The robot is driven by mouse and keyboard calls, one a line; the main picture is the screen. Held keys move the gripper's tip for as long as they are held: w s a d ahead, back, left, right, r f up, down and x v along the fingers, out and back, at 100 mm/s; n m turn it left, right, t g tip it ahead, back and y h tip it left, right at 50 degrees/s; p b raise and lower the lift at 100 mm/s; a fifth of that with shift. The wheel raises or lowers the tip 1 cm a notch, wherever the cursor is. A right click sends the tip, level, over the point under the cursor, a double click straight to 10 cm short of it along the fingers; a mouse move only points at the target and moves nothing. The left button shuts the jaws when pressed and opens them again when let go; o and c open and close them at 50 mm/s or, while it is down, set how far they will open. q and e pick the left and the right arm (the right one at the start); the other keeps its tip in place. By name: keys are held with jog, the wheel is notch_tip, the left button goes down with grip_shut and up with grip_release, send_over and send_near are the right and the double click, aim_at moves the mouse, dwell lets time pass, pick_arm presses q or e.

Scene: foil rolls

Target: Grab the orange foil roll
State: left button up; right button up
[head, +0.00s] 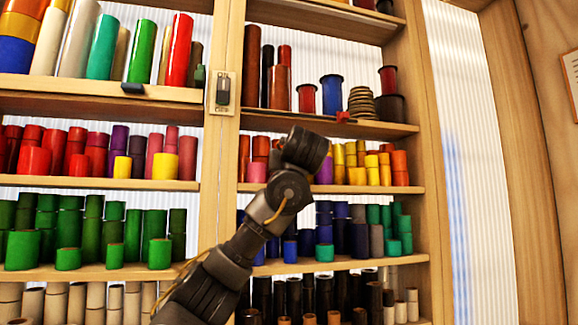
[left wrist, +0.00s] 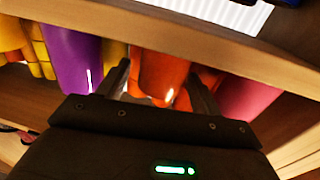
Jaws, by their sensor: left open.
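An orange foil roll (left wrist: 163,72) shows in the left wrist view, between a purple roll (left wrist: 72,55) and a pink roll (left wrist: 247,98). My left gripper (left wrist: 158,70) is open, with one finger on each side of the orange roll. I cannot tell how deep the fingers reach along it, or whether they touch it. In the head view my left arm rises from the bottom to the middle shelf, and its dark wrist hides the gripper and this roll. The purple roll (head: 324,172) and pink roll (head: 257,172) show on either side there. My right gripper is in neither view.
More red-orange rolls (left wrist: 207,78) stand close behind the orange one. The shelf board (left wrist: 185,30) runs near the fingers. In the head view, other orange rolls (head: 400,168) stand at the shelf's right end, and a wooden post (head: 222,150) divides the shelves.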

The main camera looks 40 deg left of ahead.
pick_arm(q)
jog(key=shift+w+a, duration=0.15)
jog(key=shift+a, duration=0.1)
jog(key=shift+d, duration=0.25)
jog(key=shift+c, duration=0.5)
jog(key=shift+d+r, duration=0.1)
jog(key=shift+c, duration=1.1)
jog(key=c, duration=0.8)
jog(key=shift+o, duration=0.2)
